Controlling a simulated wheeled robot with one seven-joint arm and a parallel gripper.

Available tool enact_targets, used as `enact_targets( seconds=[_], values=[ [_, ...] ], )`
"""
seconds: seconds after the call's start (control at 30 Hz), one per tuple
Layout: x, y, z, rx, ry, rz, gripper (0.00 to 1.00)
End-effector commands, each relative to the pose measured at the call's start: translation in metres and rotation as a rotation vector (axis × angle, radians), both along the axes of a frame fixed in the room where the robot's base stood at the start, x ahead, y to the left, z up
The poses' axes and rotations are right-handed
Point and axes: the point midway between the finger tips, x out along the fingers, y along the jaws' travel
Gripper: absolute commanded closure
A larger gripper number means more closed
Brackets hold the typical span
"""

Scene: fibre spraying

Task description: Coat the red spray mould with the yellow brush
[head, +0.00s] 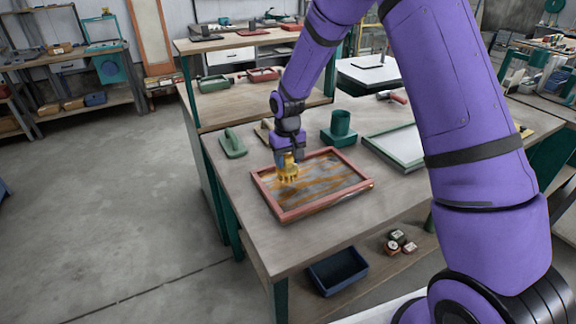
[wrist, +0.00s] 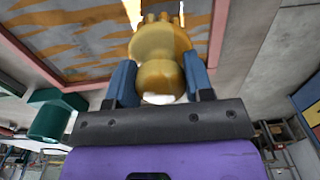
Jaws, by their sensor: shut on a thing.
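The red spray mould (head: 331,208) is a shallow framed tray lying flat on the workbench. Its grey floor carries streaky orange-yellow patches with grey bare between them, seen also in the wrist view (wrist: 60,35). My gripper (head: 287,158) is shut on the yellow brush (head: 287,172), whose rounded handle sits between the blue fingers in the wrist view (wrist: 160,80). The brush points down over the mould's left back part, inside the frame. I cannot tell whether its tips touch the mould floor.
A green cup on a square base (head: 340,127) stands behind the mould. A green-handled float (head: 233,143) lies at the back left. A green-framed panel (head: 395,147) lies to the right, partly behind my arm. A dark bin (head: 338,271) sits on the lower shelf. The bench front is clear.

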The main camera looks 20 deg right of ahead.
Motion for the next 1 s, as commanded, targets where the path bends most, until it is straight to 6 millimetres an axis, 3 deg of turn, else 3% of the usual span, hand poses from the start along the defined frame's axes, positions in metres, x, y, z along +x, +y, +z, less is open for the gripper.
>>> enact_targets(
  seconds=[0.5, 1.0],
  values=[
    [0.001, 0.001, 0.045, 0.001, -0.003, -0.001, 0.82],
    [0.001, 0.001, 0.047, 0.000, -0.002, -0.001, 0.82]
  ],
)
